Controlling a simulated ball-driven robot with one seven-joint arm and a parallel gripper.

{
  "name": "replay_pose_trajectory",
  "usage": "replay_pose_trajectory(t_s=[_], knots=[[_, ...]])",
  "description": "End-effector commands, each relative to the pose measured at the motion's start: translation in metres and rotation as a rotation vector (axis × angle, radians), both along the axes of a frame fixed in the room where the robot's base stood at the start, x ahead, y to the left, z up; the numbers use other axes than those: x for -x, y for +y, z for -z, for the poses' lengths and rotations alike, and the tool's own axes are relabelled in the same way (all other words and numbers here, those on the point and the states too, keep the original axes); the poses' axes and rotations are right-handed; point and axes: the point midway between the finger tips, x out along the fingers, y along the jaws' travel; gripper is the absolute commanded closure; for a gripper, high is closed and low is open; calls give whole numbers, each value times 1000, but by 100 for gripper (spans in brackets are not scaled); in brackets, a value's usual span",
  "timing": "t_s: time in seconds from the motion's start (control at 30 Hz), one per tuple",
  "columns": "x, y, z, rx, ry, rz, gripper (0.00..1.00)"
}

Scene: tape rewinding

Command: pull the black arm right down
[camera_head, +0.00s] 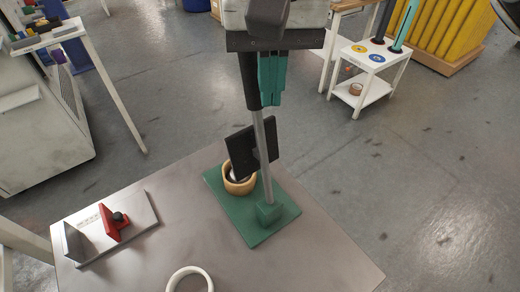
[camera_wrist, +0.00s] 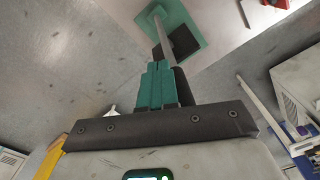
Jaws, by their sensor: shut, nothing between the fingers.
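A green base plate (camera_head: 233,219) lies on the grey table, with a green block (camera_head: 268,213) at its front and a grey post (camera_head: 266,160) rising from it. A black arm with a flat square plate (camera_head: 241,154) sits on the post, above a tan ring-shaped holder (camera_head: 239,187) with something white inside. The post (camera_wrist: 162,40) and black plate (camera_wrist: 186,44) also show in the wrist view. My gripper (camera_head: 270,98) has its teal fingers together near the post top. In the wrist view the fingers (camera_wrist: 157,72) look empty. A dark bar runs beside them; its attachment is unclear.
A metal stand with a red block (camera_head: 112,224) and black knob is at the table's left. A white ring (camera_head: 190,279) lies at the front edge. The table's right front is clear. A white side table (camera_head: 368,57) stands beyond on the floor.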

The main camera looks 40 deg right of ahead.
Motion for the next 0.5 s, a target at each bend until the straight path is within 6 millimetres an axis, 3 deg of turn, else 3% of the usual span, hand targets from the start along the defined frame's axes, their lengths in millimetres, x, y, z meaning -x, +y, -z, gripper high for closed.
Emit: replay_pose_trajectory(t_s=[0.5], knots=[[-13,0,3,-1,0,1,100]])
